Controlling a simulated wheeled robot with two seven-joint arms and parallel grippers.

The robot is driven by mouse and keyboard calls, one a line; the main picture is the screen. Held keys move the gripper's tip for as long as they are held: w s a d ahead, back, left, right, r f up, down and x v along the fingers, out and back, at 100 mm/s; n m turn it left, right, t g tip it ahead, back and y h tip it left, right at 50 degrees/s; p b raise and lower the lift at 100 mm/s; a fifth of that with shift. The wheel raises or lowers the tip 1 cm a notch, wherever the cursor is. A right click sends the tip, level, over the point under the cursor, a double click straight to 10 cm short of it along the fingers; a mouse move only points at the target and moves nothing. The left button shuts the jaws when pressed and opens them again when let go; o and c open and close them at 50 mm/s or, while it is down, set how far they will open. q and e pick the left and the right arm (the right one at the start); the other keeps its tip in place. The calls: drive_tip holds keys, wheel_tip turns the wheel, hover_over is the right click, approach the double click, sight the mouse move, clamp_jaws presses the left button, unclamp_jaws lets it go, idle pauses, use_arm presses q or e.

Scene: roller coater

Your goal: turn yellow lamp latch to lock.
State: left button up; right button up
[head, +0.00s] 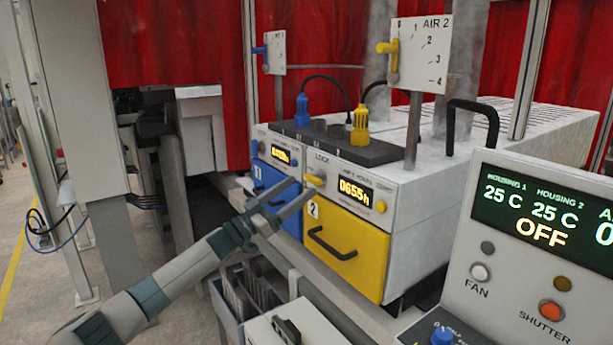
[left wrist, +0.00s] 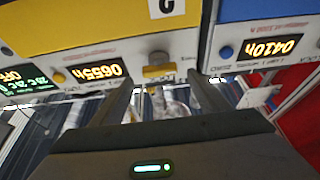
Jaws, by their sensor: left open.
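The yellow lamp latch (head: 315,180) is a small yellow handle on a grey round mount, under the word LOCK on the front panel above the yellow drawer (head: 345,246). In the left wrist view, which is upside down, the yellow latch (left wrist: 158,71) lies crosswise, with its long side across the picture. My left gripper (head: 304,187) is open in front of it. In the left wrist view the fingertips (left wrist: 159,79) stand on either side of the latch, apart from it as far as I can tell. My right gripper is not in view.
The blue drawer (head: 277,203) is left of the yellow one. A black drawer handle (head: 332,243) sticks out below the latch. The yellow AIR 2 lever (head: 388,48) and yellow plug (head: 360,126) are above. A control panel (head: 545,240) stands at the right.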

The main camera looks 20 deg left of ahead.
sight(309, 180)
use_arm(q)
drive_tip(key=shift+p+x, duration=0.55)
drive_tip(key=shift+x, duration=1.55)
drive_tip(key=c, duration=1)
